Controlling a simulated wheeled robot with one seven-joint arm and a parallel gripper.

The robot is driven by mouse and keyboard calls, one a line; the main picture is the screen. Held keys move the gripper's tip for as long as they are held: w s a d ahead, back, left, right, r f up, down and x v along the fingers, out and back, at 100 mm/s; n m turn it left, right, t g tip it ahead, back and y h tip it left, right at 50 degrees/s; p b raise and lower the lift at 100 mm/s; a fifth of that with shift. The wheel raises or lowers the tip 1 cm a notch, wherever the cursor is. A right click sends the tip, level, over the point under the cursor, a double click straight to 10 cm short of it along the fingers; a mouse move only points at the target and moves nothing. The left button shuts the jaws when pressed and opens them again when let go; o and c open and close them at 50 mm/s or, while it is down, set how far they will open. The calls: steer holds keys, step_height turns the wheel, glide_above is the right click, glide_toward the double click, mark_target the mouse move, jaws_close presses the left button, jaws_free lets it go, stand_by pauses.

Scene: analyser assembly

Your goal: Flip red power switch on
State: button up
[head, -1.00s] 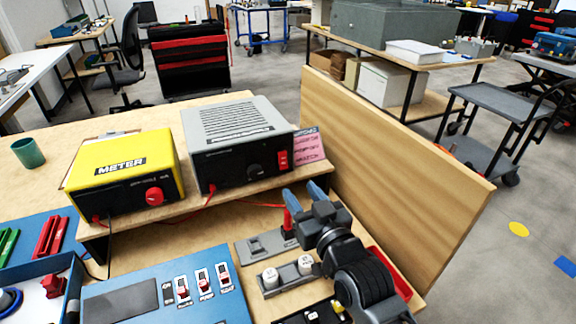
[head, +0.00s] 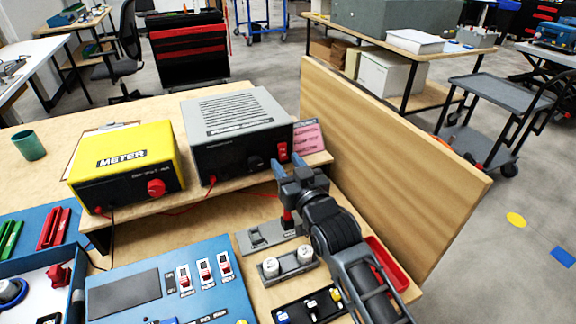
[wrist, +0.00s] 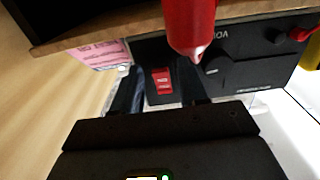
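The red power switch (head: 283,151) is on the right of the black front panel of the grey power supply (head: 236,127). In the wrist view the red switch (wrist: 162,80) shows between my two fingers, further off than they are. I cannot tell which way the rocker is set. My gripper (head: 291,168) is open and empty, with its blue-grey fingertips pointing at the panel just below the switch in the head view. In the wrist view my gripper (wrist: 158,88) has its dark fingers spread on either side of the switch. I see no clear contact.
A red upright handle (head: 288,218) stands on a grey base under my wrist; it looms close in the wrist view (wrist: 188,25). The yellow meter (head: 125,158) is left of the supply. A pink note (head: 308,136) and a wooden side panel (head: 390,165) are at the right.

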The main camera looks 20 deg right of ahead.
jaws_close()
steer(key=b, duration=0.2)
steer(key=shift+w+f+t+b, duration=0.1)
steer(key=shift+f+t+b, duration=0.3)
steer(key=shift+b, duration=0.65)
steer(key=shift+r+t, duration=0.25)
steer(key=shift+t, duration=0.05)
steer(key=shift+o, duration=0.6)
jaws_free()
